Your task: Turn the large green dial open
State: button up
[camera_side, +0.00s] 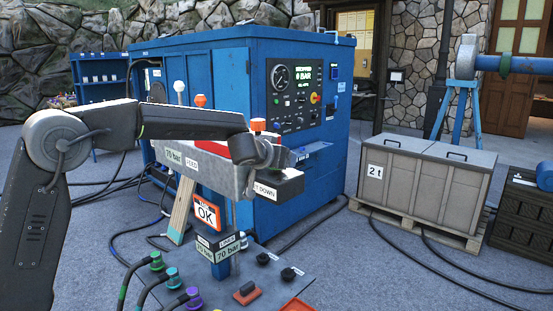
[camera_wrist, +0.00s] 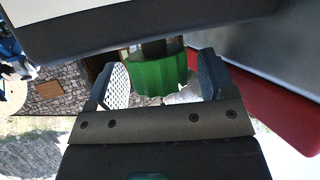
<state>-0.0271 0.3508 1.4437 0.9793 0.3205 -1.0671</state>
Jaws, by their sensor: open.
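The large green dial (camera_wrist: 152,76) has a ribbed rim and sits on a dark stem in the wrist view. My gripper (camera_wrist: 164,70) is open, with one padded jaw on each side of the dial. A gap shows between the dial and the left jaw; the right jaw stands closer, and I cannot tell whether it touches.
A grey surface and a red panel (camera_wrist: 260,98) are close on the right in the wrist view. In the side view a base plate (camera_side: 275,270) carries hose fittings and knobs below my wrist. A blue power unit (camera_side: 218,85) stands behind; grey 2 t weights (camera_side: 425,185) stand right.

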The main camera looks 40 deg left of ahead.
jog(key=c, duration=0.9)
jog(key=shift+f+m+h, duration=0.3)
jog(key=shift+m+h, duration=0.2)
jog(key=shift+h, duration=0.1)
jog(key=shift+r+m+h, duration=0.15)
jog(key=shift+m+h, duration=0.15)
jog(key=o, duration=0.9)
jog(key=shift+r, duration=0.1)
jog(key=shift+s+r, duration=0.1)
jog(key=v, duration=1.3)
jog(key=shift+s, duration=0.3)
